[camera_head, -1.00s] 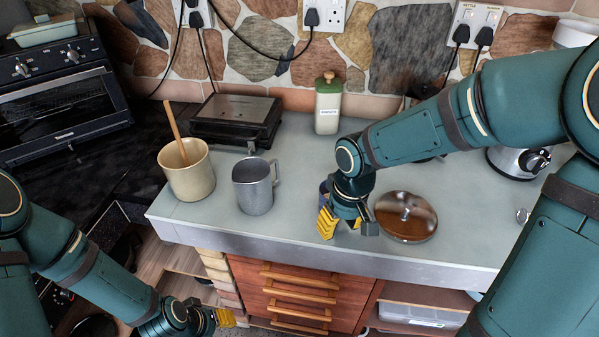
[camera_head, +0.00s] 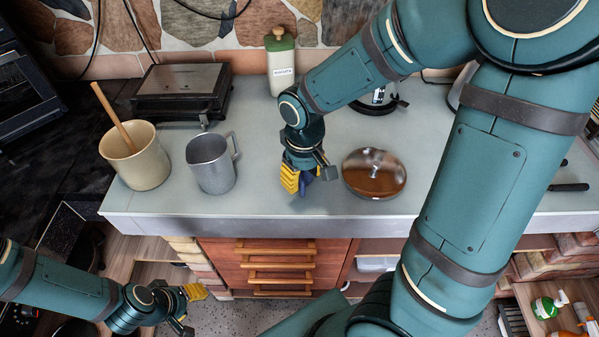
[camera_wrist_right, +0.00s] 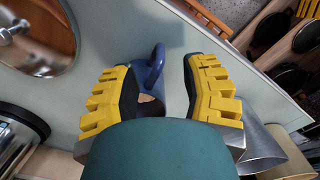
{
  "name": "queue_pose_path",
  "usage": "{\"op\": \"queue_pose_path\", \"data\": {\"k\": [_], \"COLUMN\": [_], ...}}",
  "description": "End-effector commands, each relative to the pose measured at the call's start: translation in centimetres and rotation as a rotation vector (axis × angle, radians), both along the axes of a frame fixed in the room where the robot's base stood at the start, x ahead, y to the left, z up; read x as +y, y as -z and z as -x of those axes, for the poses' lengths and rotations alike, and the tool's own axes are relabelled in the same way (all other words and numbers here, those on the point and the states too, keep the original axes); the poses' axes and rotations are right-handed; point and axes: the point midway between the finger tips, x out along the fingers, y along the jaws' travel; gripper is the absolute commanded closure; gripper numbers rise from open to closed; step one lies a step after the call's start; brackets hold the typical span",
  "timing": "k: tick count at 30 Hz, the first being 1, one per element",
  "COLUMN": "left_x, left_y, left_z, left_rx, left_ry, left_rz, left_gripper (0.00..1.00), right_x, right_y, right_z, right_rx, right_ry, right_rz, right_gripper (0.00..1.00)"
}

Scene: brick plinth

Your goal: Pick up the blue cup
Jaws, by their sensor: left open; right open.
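The blue cup (camera_wrist_right: 154,68) shows in the right wrist view between my right gripper's two yellow-padded fingers. Its handle is toward the top of that view, and part of the cup is hidden by my wrist. In the head view only a small blue patch of the cup (camera_head: 308,178) shows beside the fingers. My right gripper (camera_head: 298,186) is open, pointing down around the cup on the counter. Whether either finger touches the cup I cannot tell. My left gripper (camera_head: 190,304) is open and empty, low in front of the drawers.
A grey metal mug (camera_head: 211,168) and a beige pot (camera_head: 140,165) with a wooden spoon stand on the counter (camera_head: 255,205) to the left. A green-topped bottle (camera_head: 281,70) stands behind.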

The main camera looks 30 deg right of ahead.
Motion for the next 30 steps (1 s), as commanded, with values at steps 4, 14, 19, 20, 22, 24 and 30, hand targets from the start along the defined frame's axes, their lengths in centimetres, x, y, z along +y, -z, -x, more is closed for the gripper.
{"op": "queue_pose_path", "data": {"k": [4,14,19,20,22,24,30], "left_x": [0.0,-0.1,-0.1,-0.1,-0.1,-0.1,-0.1], "left_y": [0.5,1.6,1.6,1.6,1.6,1.6,1.6], "left_z": [0.1,0.5,0.5,0.5,0.5,0.5,0.5], "left_rx": [0.002,0.011,0.012,0.012,0.012,0.012,0.011], "left_ry": [0.002,0.009,0.010,0.010,0.010,0.010,0.009], "left_rz": [0.000,0.002,0.003,0.003,0.003,0.003,0.003], "left_gripper": [0.53,0.53,0.53,0.53,0.53,0.53,0.53], "right_x": [0.0,0.1,0.1,0.1,0.1,0.1,0.1], "right_y": [1.4,5.2,5.3,5.3,5.3,5.3,5.2], "right_z": [0.0,0.0,0.0,0.0,0.0,0.0,0.0], "right_rx": [0.002,0.001,0.000,0.000,0.000,0.000,0.000], "right_ry": [0.000,0.000,0.000,0.000,0.000,0.000,0.000], "right_rz": [0.000,0.000,0.000,0.000,0.000,0.000,0.000], "right_gripper": [0.55,0.55,0.55,0.55,0.56,0.81,1.00]}}
